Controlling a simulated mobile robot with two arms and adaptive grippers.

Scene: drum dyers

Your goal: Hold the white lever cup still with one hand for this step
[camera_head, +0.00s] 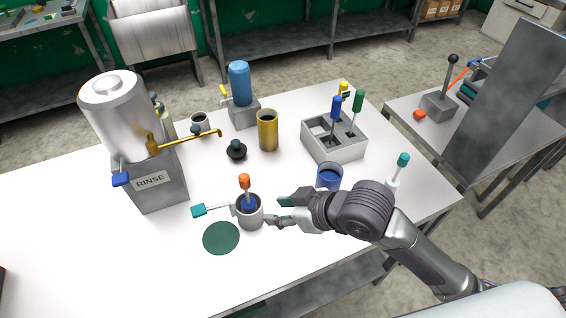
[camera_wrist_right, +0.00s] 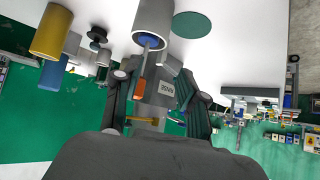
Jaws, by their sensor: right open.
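The white lever cup (camera_head: 250,215) is a grey-white cup with blue inside, standing upright on the white table. Its white lever with a teal end (camera_head: 199,211) points left. A tool with an orange handle (camera_head: 244,182) stands in the cup, and the cup also shows at the top of the right wrist view (camera_wrist_right: 153,15). My right gripper (camera_head: 279,211) is open, just right of the cup with its fingers pointing at it. In the right wrist view the cup lies ahead between the fingers; I cannot tell whether they touch it. My left gripper is not in view.
A dark green disc (camera_head: 221,238) lies just in front of the cup. A rinse dispenser (camera_head: 150,185) stands to the left. A gold cylinder (camera_head: 268,132), a blue cup (camera_head: 329,178) and a grey tool holder (camera_head: 347,153) stand farther back. The table's front left is clear.

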